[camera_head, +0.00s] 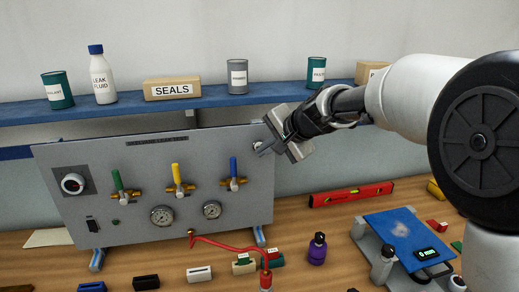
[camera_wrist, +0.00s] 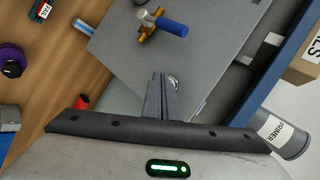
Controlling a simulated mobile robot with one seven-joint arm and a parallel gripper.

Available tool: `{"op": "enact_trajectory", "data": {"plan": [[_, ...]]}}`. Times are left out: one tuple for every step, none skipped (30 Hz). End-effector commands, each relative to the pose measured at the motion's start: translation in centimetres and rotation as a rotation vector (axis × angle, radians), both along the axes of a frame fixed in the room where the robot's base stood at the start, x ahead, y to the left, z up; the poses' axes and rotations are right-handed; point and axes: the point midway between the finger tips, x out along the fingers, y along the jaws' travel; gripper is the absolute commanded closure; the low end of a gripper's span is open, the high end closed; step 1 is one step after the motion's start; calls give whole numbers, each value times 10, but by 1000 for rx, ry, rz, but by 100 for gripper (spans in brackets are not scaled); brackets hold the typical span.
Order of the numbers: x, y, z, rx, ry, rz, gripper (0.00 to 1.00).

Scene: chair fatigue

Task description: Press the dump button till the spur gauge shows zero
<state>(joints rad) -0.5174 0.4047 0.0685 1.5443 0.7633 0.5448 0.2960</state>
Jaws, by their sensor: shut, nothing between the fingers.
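The grey panel (camera_head: 150,190) stands on the bench with two round gauges low on it, a left gauge (camera_head: 162,215) and a right gauge (camera_head: 212,210). Their labels and needle readings are too small to make out. My gripper (camera_head: 258,147) is at the panel's upper right corner, fingers shut and empty. In the wrist view the shut fingers (camera_wrist: 159,78) point at the panel right beside a round silver button (camera_wrist: 173,82), which they partly cover. I cannot tell whether they touch it. No lettering on this button is legible.
Green, yellow and blue handled valves (camera_head: 234,175) stick out of the panel. A red hose (camera_head: 225,244) runs from its lower edge. A blue shelf (camera_head: 210,102) with cans, a bottle and boxes is behind. A red level (camera_head: 350,194) and a blue-topped scale (camera_head: 397,230) are at right.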

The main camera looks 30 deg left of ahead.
Motion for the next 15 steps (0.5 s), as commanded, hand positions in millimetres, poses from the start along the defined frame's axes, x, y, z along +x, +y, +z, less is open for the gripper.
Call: {"op": "enact_trajectory", "data": {"plan": [[-2, -2, -2, 1, -1, -1, 100], [-4, -3, -2, 0, -2, 0, 100], [-5, -5, -2, 0, 0, 0, 100], [-6, -5, -2, 0, 0, 0, 100], [-7, -6, -2, 0, 0, 0, 100], [-7, -6, -1, 0, 0, 0, 100], [-8, -7, -1, 0, 0, 0, 100], [-8, -7, -1, 0, 0, 0, 100], [-8, -7, 0, 0, 0, 0, 100], [-8, -6, 0, 0, 0, 0, 100], [-8, -6, 0, 0, 0, 0, 100], [-8, -6, 0, 0, 1, 1, 100], [-8, -6, 0, 0, 1, 1, 100], [-8, -7, 0, 0, 1, 1, 100], [-9, -7, -1, 0, 0, 0, 100]]}}
